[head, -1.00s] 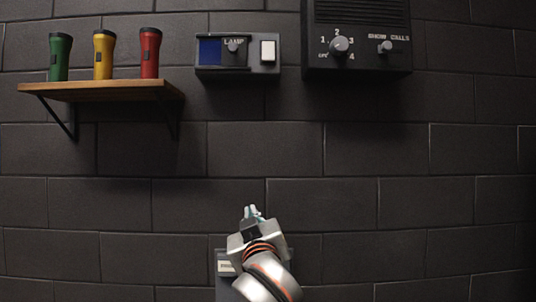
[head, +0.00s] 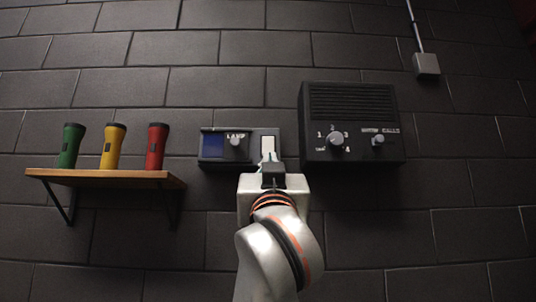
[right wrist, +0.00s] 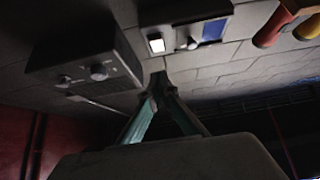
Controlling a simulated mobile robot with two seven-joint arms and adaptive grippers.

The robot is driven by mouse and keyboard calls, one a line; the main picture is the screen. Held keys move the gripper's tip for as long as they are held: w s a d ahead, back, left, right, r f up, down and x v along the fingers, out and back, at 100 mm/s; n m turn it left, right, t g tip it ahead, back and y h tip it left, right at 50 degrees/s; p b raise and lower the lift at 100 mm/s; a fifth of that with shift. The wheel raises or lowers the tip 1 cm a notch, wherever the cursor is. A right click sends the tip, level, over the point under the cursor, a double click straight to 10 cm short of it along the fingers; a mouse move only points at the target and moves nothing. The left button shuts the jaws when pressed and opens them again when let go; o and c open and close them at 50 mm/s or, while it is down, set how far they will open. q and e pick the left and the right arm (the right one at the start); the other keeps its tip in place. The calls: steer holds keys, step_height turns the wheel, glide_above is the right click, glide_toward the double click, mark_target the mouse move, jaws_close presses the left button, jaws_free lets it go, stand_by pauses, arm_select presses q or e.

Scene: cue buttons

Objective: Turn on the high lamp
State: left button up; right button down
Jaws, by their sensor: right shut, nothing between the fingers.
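The upper lamp panel (head: 210,157) is a dark box on the wall, with a blue window (head: 216,145), a grey knob (head: 235,141) under the word LAMP, and a white rocker switch (head: 268,146). My right gripper (head: 270,162) is at the panel's right part, its fingers partly hidden by its own body. In the right wrist view the panel appears turned over, with the switch (right wrist: 156,44) just beyond the closed fingertips (right wrist: 158,76). I see a gap there in the picture; contact cannot be told. My left gripper is out of view.
A black speaker box (head: 350,105) with a numbered dial (head: 336,141) and a smaller knob stands right of the panel. A wooden shelf (head: 100,179) with green, yellow and red flashlights is at left. A grey junction box (head: 427,65) is high at right.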

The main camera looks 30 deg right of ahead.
mark_target(268, 147)
steer(key=p+x, duration=0.1)
steer(key=x, duration=0.3)
steer(key=f+p+x, duration=0.1)
steer(key=x, duration=0.3)
steer(key=w+p+x, duration=0.1)
steer(key=p+x, duration=0.1)
steer(key=x, duration=0.2)
steer(key=shift+w+d+f, duration=0.15)
steer(key=shift+d+f, duration=0.2)
steer(key=shift+w+d+f, duration=0.1)
steer(key=shift+w+d, duration=0.15)
steer(key=shift+w, duration=0.2)
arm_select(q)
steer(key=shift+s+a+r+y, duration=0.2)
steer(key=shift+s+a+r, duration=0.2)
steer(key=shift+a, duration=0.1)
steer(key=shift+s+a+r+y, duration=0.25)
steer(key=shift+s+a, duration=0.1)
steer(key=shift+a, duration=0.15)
arm_select(e)
steer(key=shift+s, duration=0.1)
